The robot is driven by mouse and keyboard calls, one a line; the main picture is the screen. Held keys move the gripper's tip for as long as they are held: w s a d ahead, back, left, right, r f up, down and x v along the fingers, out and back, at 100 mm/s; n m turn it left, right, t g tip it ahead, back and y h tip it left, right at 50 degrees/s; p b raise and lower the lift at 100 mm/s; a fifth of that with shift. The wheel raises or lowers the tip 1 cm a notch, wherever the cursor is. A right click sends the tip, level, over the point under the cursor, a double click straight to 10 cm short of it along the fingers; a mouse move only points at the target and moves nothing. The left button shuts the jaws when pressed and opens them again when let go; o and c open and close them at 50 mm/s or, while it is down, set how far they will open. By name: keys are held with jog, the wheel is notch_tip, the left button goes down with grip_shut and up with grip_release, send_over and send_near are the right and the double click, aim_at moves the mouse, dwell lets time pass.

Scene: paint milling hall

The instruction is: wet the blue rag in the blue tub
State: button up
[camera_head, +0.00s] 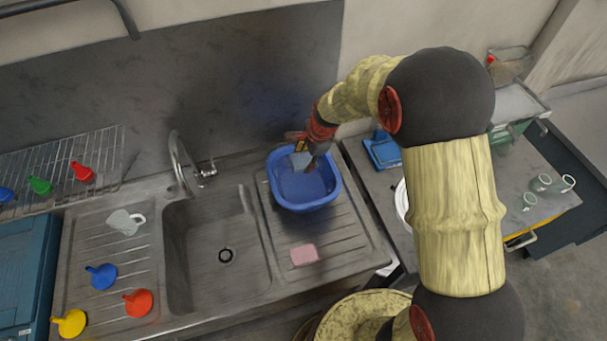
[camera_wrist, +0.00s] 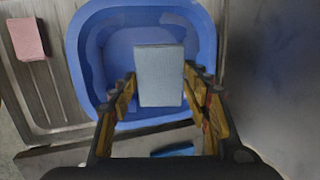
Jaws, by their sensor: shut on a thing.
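The blue tub (camera_head: 304,203) stands on the right drainboard of the sink, and its rim also shows in the wrist view (camera_wrist: 80,62). The light blue rag (camera_head: 300,159) looks like a flat folded block. In the wrist view the rag (camera_wrist: 160,75) lies between my two fingers. My gripper (camera_head: 309,150) is at the tub's back right side, and its fingers (camera_wrist: 160,92) are shut on the rag. The rag is over or inside the tub; I cannot tell whether it touches the water.
A pink sponge (camera_head: 304,254) lies on the drainboard in front of the tub. The sink basin (camera_head: 215,255) and tap (camera_head: 185,165) are to the left. A blue object (camera_head: 384,151) lies right of the tub.

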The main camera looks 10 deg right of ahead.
aim_at(302, 158)
dwell(0.3)
jog(key=shift+r+p, duration=1.65)
jog(key=shift+r, duration=0.4)
jog(key=shift+f, duration=0.1)
